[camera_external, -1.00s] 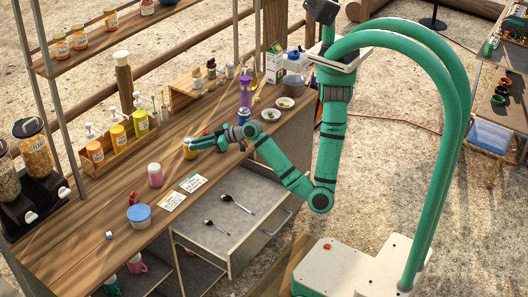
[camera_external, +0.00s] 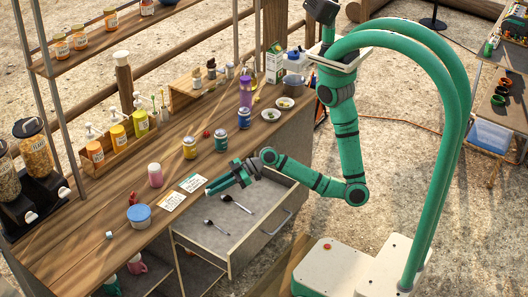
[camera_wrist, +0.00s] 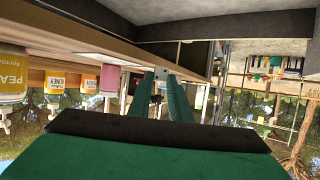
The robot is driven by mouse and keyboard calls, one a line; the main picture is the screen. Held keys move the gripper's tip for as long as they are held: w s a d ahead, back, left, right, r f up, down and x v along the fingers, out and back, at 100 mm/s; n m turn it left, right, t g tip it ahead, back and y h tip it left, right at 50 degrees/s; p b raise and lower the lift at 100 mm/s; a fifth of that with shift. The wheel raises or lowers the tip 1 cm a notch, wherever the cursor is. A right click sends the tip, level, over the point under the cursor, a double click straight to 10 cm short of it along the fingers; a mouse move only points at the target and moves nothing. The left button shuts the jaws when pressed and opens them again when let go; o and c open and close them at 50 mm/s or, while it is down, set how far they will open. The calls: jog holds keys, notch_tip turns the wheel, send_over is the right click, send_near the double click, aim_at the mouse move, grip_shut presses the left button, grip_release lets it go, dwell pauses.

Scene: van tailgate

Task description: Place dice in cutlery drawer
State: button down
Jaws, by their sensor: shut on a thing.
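The open cutlery drawer (camera_external: 248,222) sticks out from under the wooden counter, with two dark spoons (camera_external: 236,204) lying apart in it. My gripper (camera_external: 209,188) is above the drawer's back left part, beside the counter's front edge, its fingers pointing left. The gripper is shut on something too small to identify. A small pale cube (camera_external: 109,235), which looks like a die, lies on the counter's left part, well away from the gripper.
The drawer's right part is clear.

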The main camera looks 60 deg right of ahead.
jog(key=s+d+f+n+g+y, duration=0.1)
jog(key=s+d+f+n+g, duration=0.1)
jog(key=s+f, duration=0.4)
jog(key=n+g+y, duration=0.2)
jog(key=n+g, duration=0.3)
jog(key=g, duration=0.1)
send_over(250, 219)
jog(key=shift+h, duration=0.3)
notch_tip(250, 219, down, 10)
jog(key=shift+f, duration=0.1)
dwell(0.5)
jog(key=c, duration=1.6)
grip_release()
jog(key=shift+f, duration=0.1)
jog(key=shift+c, duration=0.2)
